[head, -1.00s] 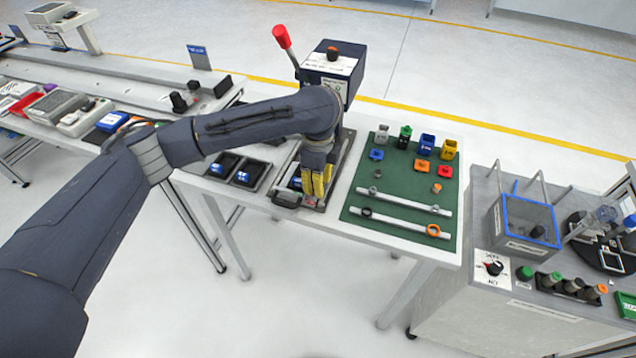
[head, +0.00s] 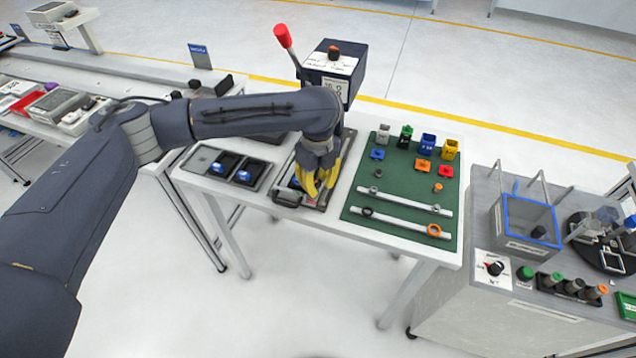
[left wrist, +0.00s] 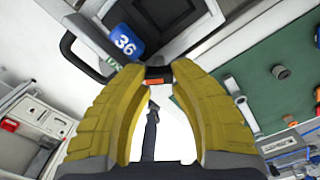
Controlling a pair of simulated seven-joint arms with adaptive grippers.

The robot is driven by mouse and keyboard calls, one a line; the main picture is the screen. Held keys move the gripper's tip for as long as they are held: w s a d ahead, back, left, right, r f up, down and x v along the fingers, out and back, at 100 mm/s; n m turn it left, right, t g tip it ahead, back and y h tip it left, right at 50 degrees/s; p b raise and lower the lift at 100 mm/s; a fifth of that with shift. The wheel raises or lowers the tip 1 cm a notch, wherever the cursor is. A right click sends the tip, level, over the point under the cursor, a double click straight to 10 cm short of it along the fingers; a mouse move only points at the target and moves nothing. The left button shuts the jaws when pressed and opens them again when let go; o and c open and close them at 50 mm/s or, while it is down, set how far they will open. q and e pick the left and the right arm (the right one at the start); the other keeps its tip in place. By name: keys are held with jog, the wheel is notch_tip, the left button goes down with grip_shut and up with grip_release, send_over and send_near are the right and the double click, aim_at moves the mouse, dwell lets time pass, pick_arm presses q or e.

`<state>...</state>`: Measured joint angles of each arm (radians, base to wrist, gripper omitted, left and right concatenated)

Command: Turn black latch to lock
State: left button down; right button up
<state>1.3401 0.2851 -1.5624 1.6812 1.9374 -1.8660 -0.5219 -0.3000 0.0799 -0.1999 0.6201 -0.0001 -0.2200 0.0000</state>
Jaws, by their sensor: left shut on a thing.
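My left gripper (head: 318,192) is low over the near end of a dark fixture tray (head: 344,152) on the white table. In the left wrist view its yellow fingertips (left wrist: 158,76) are closed on a small black latch (left wrist: 156,71) with an orange mark, at the fixture's edge. Most of the latch is hidden between the fingers. A black handle (head: 285,200) sticks out of the tray's near edge, left of the fingers. My right gripper is not in view.
A box with a red-tipped lever (head: 282,36) stands behind the fixture. A green mat (head: 398,195) with several small parts and two rails lies to the right. Two dark trays with blue parts (head: 247,172) are to the left.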

aim_at(318, 190)
pick_arm(q)
jog(key=shift+m, duration=0.4)
jog(key=shift+s, duration=0.1)
jog(key=c, duration=1.1)
grip_release()
notch_tip(318, 190, up, 12)
